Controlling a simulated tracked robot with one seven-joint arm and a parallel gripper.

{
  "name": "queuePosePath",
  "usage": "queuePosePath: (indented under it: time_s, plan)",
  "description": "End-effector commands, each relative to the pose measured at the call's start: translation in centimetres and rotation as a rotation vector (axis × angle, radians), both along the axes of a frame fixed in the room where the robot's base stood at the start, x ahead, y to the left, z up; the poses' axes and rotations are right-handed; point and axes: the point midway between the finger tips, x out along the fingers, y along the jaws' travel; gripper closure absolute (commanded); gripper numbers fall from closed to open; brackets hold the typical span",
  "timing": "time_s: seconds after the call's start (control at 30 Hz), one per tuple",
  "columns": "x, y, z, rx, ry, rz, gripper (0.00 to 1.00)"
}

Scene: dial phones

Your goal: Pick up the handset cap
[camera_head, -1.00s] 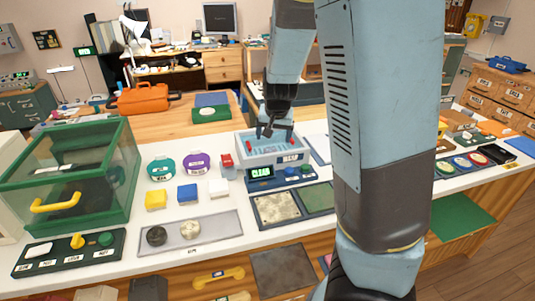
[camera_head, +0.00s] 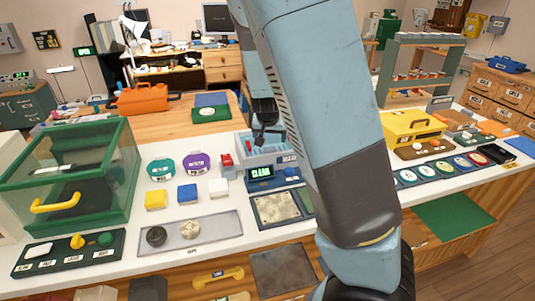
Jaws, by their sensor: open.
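No part is clearly readable as the handset cap. Candidates are the dark round piece (camera_head: 156,236) and the grey round piece (camera_head: 190,230) on a grey tray (camera_head: 222,225) at the front of the counter. A yellow handset (camera_head: 218,277) lies on the lower shelf below. My gripper (camera_head: 263,140) is small and dark in the view, over the blue-grey basin device (camera_head: 258,160) with a lit green display. The gripper is open, and I see nothing held. My arm hides the right part of the basin device and the counter behind it.
A green glass-sided case (camera_head: 75,180) stands at the left. Teal (camera_head: 161,169) and purple (camera_head: 196,163) round items and yellow (camera_head: 155,199), blue (camera_head: 187,193) and white (camera_head: 218,187) blocks are nearby. A yellow box (camera_head: 412,128) and a row of discs (camera_head: 430,174) are at the right.

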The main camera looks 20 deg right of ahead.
Motion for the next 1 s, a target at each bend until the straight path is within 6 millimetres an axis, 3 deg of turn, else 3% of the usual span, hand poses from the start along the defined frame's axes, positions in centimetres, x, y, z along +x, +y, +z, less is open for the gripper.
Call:
queuePosePath:
  time_s: [0.6,1.0]
  plan:
    - [2.0,-0.9,-3.8,0.000,0.000,-0.001,0.14]
    - [2.8,-1.0,-5.1,0.000,0.001,0.000,0.14]
